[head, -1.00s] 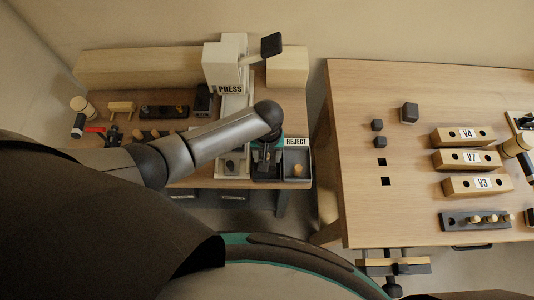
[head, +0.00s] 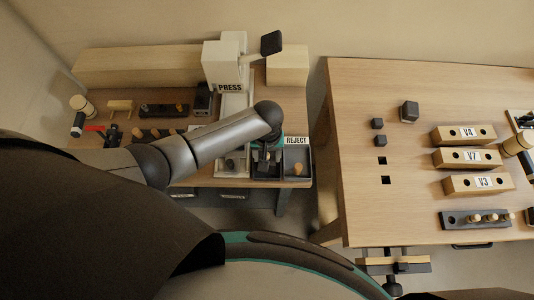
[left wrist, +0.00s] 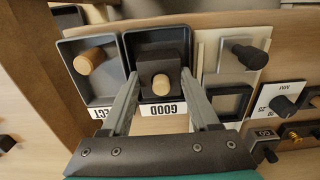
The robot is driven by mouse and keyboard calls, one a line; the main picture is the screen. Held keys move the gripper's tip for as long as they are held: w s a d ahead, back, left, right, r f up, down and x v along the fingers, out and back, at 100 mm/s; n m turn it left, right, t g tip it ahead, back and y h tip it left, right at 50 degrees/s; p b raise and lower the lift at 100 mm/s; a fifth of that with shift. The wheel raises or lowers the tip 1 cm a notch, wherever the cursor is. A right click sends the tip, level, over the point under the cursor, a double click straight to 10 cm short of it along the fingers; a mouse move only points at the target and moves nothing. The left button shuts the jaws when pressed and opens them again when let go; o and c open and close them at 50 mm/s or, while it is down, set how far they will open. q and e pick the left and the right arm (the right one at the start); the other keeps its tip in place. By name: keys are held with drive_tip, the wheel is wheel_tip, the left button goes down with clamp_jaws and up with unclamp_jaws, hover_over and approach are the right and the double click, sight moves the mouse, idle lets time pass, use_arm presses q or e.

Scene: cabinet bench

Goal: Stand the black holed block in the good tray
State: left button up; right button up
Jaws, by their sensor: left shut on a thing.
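The good tray (left wrist: 129,43) is a dark open tray with a GOOD label, seen upside down in the left wrist view. My left gripper (left wrist: 158,97) is over this tray, shut on the black holed block (left wrist: 174,65). A light wooden peg (left wrist: 161,85) shows end-on at the block. I cannot tell whether the block touches the tray floor. In the head view my left gripper (head: 266,167) hides most of the block and part of the good tray (head: 259,179). My right gripper is not in view.
The reject tray (head: 303,180) stands close beside the good tray and holds a wooden peg (head: 298,169). The white press (head: 224,65) stands behind. Several pegs and dark blocks lie at the left. A second table (head: 362,220) with labelled wooden blocks stands to the right.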

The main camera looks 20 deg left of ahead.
use_arm(q)
drive_tip(key=shift+f, duration=0.3)
drive_tip(key=o, duration=1.4)
drive_tip(key=shift+o, duration=0.4)
drive_tip(key=shift+r, duration=0.1)
wheel_tip(320, 180, up, 5)
drive_tip(key=p, duration=0.5)
drive_tip(key=shift+p, duration=0.35)
drive_tip(key=shift+r+p, duration=0.85)
drive_tip(key=shift+r, duration=0.15)
drive_tip(key=shift+d, duration=0.1)
